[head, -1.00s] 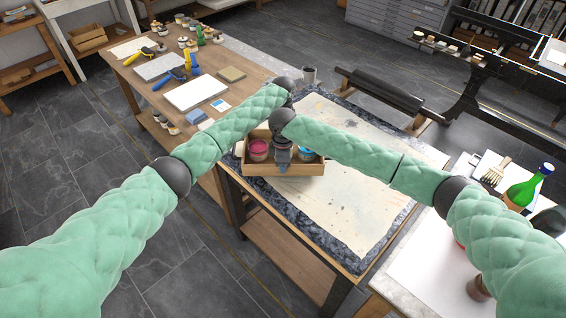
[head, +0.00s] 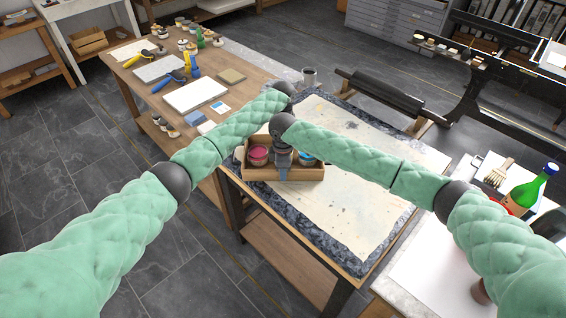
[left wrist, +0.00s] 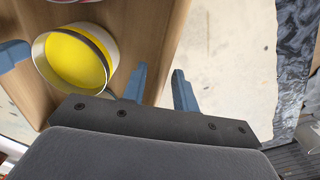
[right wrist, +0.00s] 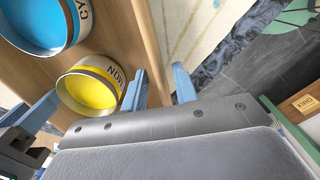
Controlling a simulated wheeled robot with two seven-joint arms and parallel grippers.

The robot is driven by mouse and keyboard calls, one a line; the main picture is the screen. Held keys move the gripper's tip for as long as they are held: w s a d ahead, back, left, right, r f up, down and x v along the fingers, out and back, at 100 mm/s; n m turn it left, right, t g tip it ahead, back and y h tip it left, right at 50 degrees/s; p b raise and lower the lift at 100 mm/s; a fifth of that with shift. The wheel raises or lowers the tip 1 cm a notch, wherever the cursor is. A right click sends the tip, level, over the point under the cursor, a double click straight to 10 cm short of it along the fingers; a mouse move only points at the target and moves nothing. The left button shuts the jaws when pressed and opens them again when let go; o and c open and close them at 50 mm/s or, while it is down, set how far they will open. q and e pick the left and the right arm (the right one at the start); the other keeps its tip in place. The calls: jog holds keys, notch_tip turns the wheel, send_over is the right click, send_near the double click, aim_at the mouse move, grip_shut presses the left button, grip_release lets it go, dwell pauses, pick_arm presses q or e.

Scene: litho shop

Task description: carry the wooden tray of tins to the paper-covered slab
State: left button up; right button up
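The wooden tray (head: 308,175) holds a pink tin (head: 258,155), a blue tin (head: 306,159) and a yellow tin (left wrist: 76,58). It appears level, over the left end of the slab with cream, stained paper (head: 350,170). Whether it touches the slab is unclear. My right gripper (head: 283,172) straddles the tray's near wall; the right wrist view shows the wall between its fingers (right wrist: 158,90). My left gripper (left wrist: 160,88) straddles the opposite wall. Its fingers are hidden in the head view.
A wooden table (head: 150,95) at the back left carries rollers, jars and a white slab (head: 195,95). At the right are a green bottle (head: 530,190) and a brush (head: 497,174). The paper's middle is clear.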

pick_arm(q)
notch_tip(320, 180, up, 12)
pick_arm(e)
notch_tip(320, 180, up, 12)
dwell(0.9)
pick_arm(q)
jog(key=shift+f, duration=0.1)
